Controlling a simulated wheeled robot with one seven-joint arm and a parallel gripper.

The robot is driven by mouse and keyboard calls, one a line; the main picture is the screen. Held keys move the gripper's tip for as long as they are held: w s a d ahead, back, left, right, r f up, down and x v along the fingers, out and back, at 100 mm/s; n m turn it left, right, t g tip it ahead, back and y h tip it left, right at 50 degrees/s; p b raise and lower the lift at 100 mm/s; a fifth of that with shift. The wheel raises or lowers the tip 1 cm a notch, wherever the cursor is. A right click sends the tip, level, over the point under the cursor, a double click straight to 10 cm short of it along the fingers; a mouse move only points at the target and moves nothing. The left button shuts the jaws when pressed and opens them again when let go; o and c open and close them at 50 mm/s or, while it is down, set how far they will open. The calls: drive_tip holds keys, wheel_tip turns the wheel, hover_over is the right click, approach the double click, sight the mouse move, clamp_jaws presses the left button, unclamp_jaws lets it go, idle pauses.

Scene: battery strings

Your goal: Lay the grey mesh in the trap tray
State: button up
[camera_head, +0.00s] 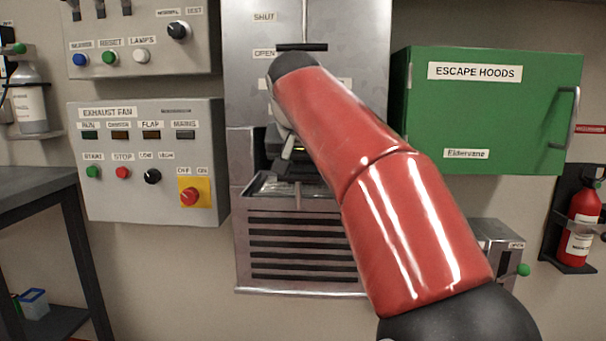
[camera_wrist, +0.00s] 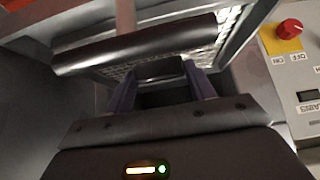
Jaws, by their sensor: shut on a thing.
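My gripper (camera_wrist: 162,88) points into a metal housing in the wrist view, its two fingers shut on a dark piece between them. A pale grey mesh (camera_wrist: 202,32) with a fine grid shows just beyond the fingertips; the dark piece appears to be part of it, but the join is hidden. A dark round bar (camera_wrist: 140,46) crosses in front of the mesh. The trap tray (camera_head: 262,187) appears as a shiny shallow metal tray below my gripper in the head view. My arm covers its right part. I cannot tell whether the mesh touches the tray floor.
A slotted grille (camera_head: 300,250) lies below the tray. The exhaust fan panel (camera_head: 150,205) stands close on the left, with a red knob (camera_head: 190,196). A green escape hoods cabinet (camera_head: 490,115) is on the right. A black handle bar (camera_head: 302,47) sits above, by the OPEN label.

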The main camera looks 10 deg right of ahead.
drive_tip(key=o, duration=1.4)
drive_tip(key=shift+s+a+r, duration=0.1)
drive_tip(key=shift+s+r, duration=0.1)
drive_tip(key=shift+r, duration=0.15)
drive_tip(key=p+v, duration=0.3)
drive_tip(key=v, duration=0.8)
drive_tip(key=shift+s, duration=0.15)
